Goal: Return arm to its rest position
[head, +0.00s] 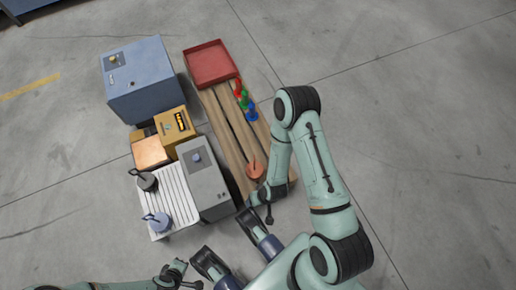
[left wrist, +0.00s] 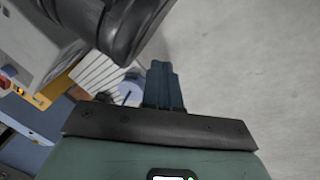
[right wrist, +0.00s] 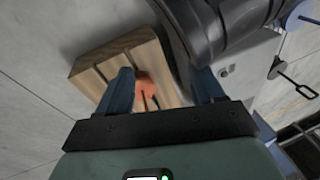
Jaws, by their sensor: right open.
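My right arm bends over the right side in the head view, and its gripper (head: 257,201) hangs near the front end of the wooden board (head: 226,122). In the right wrist view the right gripper (right wrist: 163,85) is open, its blue fingers wide apart. An orange round piece (right wrist: 147,87) shows between and beyond the fingers, on the board; it also shows in the head view (head: 254,170). I see no object held. My left gripper (head: 178,272) is low at the bottom left. In the left wrist view its fingers (left wrist: 163,82) are together and empty.
A white ridged rack (head: 178,196) holds a dark round piece (head: 147,181) and a blue-grey one (head: 157,221). Small coloured pegs (head: 245,98) and a red tray (head: 209,64) are farther back. Floor at right is clear.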

